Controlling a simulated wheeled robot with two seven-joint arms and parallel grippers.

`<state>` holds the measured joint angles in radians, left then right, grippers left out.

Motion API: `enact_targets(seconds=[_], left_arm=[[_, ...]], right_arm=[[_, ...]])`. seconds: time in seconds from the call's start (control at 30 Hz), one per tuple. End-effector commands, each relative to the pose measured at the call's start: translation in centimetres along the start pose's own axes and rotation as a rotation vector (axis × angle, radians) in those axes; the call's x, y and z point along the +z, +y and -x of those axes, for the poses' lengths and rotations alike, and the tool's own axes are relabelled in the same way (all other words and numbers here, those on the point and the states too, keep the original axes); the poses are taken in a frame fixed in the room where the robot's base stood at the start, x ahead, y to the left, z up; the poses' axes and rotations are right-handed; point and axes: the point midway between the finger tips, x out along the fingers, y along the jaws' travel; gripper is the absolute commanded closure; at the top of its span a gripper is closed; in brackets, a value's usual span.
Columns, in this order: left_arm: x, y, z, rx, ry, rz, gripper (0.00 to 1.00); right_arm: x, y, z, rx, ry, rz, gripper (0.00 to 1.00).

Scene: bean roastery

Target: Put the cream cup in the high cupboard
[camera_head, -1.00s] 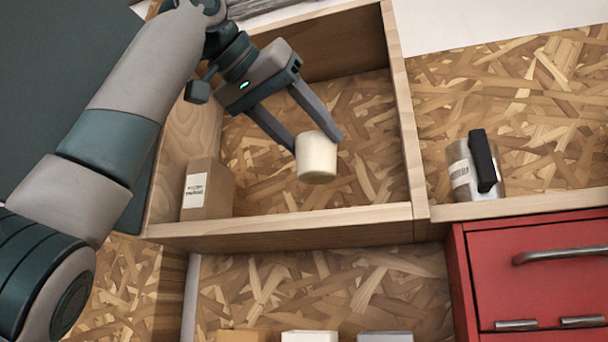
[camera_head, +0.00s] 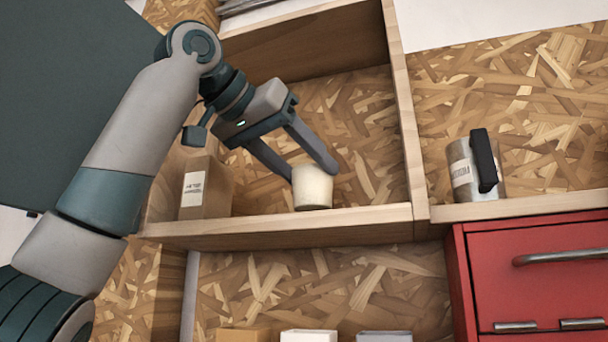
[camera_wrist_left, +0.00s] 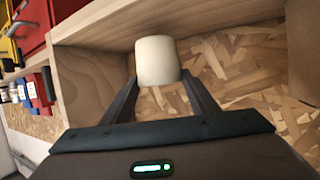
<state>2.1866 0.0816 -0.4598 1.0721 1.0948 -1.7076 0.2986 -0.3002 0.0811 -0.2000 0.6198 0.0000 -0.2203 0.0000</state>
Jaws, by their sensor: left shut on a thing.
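The cream cup (camera_head: 312,188) is a small plain cylinder inside the high cupboard (camera_head: 290,232), an open wooden compartment with a chipboard back. My left gripper (camera_head: 311,172) is shut on the cup, with one finger on each side. The cup is upright, low in the compartment just above or on its floor behind the front edge; I cannot tell if it touches. In the left wrist view the cup (camera_wrist_left: 157,61) sits between the two fingertips (camera_wrist_left: 158,80). My right gripper is not in view.
A brown cardboard box (camera_head: 207,188) with a white label stands at the compartment's left. Right of the divider (camera_head: 408,120) is a metal jug (camera_head: 470,172) with a black handle. Red drawers (camera_head: 535,270) are below right. The compartment floor right of the cup is free.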

Motion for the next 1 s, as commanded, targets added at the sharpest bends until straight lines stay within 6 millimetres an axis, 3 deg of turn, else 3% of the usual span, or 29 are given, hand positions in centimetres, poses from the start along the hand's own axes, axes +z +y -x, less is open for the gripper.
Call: enact_targets(seconds=[0.23,0.7,0.73,0.77,0.8,1.0], left_arm=[[1.5,-0.1,-0.5,-0.001,0.001,0.0,0.9],[2.0,0.0,-0.7,0.0,0.0,0.0,0.9],[2.0,0.0,-0.7,0.0,0.0,0.0,0.42],[1.9,0.0,-0.7,0.0,0.0,0.0,0.34],[1.9,0.0,-0.7,0.0,0.0,0.0,0.28],[1.9,0.0,-0.7,0.0,0.0,0.0,0.28]], right_arm=[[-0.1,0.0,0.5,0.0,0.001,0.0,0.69],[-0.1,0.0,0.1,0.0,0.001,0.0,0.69],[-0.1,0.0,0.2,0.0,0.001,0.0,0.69],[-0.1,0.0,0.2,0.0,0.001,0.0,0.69],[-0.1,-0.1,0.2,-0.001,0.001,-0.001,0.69],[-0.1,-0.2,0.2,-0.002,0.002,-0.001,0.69]])
